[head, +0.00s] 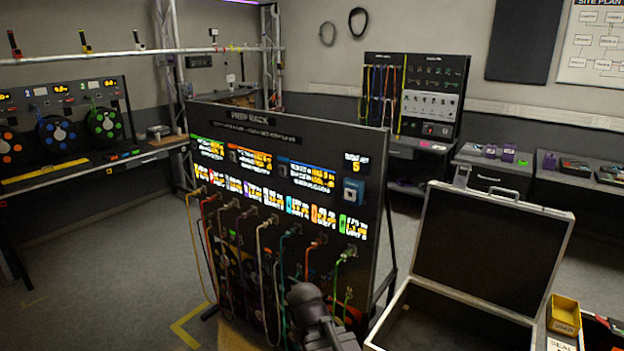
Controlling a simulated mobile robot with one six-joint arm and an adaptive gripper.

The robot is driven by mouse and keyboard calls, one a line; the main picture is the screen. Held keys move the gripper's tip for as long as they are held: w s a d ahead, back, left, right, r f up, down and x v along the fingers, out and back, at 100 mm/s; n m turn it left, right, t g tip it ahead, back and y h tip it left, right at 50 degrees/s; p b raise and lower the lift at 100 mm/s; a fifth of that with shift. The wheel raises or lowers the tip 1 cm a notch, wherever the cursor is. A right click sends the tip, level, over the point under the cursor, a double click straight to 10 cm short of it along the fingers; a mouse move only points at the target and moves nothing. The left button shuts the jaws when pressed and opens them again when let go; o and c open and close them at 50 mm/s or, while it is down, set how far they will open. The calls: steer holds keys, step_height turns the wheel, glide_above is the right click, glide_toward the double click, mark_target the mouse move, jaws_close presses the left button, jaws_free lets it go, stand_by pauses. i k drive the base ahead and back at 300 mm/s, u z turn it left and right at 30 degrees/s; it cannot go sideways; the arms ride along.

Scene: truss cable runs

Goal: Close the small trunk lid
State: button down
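A small trunk stands open at the lower right of the head view. Its dark-lined lid (487,240) with a light metal rim stands raised, tilted back from the base. The trunk base (425,322) is dark inside and looks empty where it shows; the bottom frame edge cuts it off. A dark grey end part of my arm, with my gripper (322,335), shows at the bottom centre, left of the trunk and apart from the lid. The fingers are not clear, so I cannot tell whether they are open or shut.
A black prep rack panel (300,165) with several hanging coloured cables stands left of the trunk, close behind my arm. A yellow bin (563,316) sits right of the trunk. Benches line the back and left walls. Grey floor (100,265) is clear at left.

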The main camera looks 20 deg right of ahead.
mark_target(505, 255)
steer(key=z, duration=0.7)
steer(key=i, duration=1)
steer(key=z, duration=0.5)
